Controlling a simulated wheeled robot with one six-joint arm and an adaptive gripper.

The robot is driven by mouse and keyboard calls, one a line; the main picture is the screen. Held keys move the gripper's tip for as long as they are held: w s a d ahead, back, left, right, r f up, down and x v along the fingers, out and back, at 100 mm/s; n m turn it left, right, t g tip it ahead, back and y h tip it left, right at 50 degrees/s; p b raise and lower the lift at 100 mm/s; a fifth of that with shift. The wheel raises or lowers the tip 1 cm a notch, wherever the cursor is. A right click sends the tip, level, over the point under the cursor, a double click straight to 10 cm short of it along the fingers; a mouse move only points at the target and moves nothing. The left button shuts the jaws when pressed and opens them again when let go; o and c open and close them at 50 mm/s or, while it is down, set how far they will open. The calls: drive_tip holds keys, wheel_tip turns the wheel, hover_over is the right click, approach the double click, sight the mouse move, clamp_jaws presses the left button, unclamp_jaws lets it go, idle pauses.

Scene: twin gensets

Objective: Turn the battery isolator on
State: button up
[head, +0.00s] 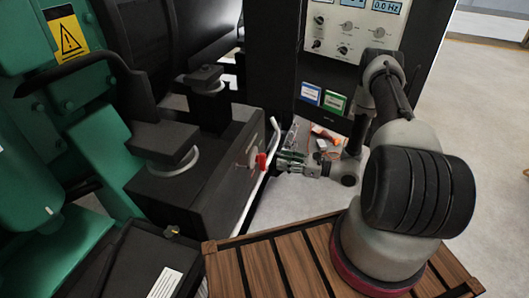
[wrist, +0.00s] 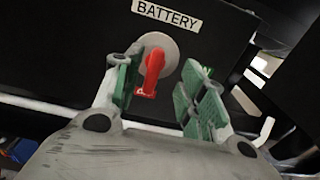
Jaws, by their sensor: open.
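The battery isolator is a red handle (wrist: 151,73) on a round grey plate (wrist: 171,52), under a white label reading BATTERY (wrist: 167,15) in the wrist view. The handle hangs roughly vertical, tilted a little. In the head view the red handle (head: 261,162) is on the face of a dark box. My gripper (wrist: 160,90) is open, with green-padded fingers on either side of the handle. The left finger is close to it and the right finger stands farther off. In the head view my gripper (head: 279,161) is right by the handle; contact cannot be told.
The dark box (head: 215,185) carries the isolator, with a white rail (head: 262,185) along its front. A control panel (head: 350,30) stands behind my arm. A wooden slatted surface (head: 290,262) is in the foreground. Open floor (head: 480,130) lies at right.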

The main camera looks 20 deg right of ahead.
sight(261, 162)
drive_tip(key=x, duration=0.7)
drive_tip(key=shift+a+r, duration=0.2)
drive_tip(key=shift+a, duration=0.1)
drive_tip(key=shift+w, duration=0.1)
clamp_jaws()
